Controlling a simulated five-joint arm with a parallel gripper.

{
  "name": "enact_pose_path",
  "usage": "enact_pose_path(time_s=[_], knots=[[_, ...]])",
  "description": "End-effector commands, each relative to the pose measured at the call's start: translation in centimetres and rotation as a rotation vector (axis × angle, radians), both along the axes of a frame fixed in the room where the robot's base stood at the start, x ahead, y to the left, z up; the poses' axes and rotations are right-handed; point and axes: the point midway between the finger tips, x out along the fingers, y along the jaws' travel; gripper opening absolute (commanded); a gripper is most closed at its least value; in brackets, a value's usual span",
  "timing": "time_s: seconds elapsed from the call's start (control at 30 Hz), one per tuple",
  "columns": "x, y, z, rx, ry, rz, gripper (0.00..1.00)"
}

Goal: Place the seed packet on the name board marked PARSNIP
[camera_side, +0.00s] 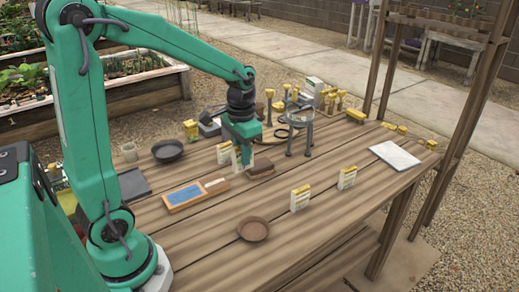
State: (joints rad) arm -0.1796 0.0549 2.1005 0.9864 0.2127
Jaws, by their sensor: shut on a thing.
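My gripper (241,160) points down over the middle of the wooden table, shut on a small pale packet, which I take to be the seed packet (237,159); the jaws hide most of it. A white card with a yellow top (223,152) stands just left of the gripper. Two similar upright cards stand nearer the front, one in the middle (300,199) and one to its right (347,179). Their lettering is too small to read, so I cannot tell which is marked PARSNIP.
A brown block (261,169) lies just right of the gripper. A wood-framed blue panel (184,195), a brown dish (253,229), a dark bowl (168,150) and a grey metal stand (300,132) are around. A white slab (396,155) lies at right. The front right tabletop is clear.

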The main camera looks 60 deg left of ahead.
Motion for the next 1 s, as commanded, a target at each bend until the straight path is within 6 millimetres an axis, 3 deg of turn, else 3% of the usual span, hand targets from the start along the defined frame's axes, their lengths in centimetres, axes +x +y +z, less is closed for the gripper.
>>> enact_pose_path(time_s=[0.2,0.4,0.77,1.0], knots=[[-4.7,0.9,-0.4,0.001,-0.002,0.022,0.00],[-7.2,1.2,-0.8,0.000,-0.001,0.032,0.00],[-7.9,1.4,-1.1,0.000,0.000,0.034,0.00],[-8.1,3.0,-2.1,-0.001,0.002,0.038,0.00]])
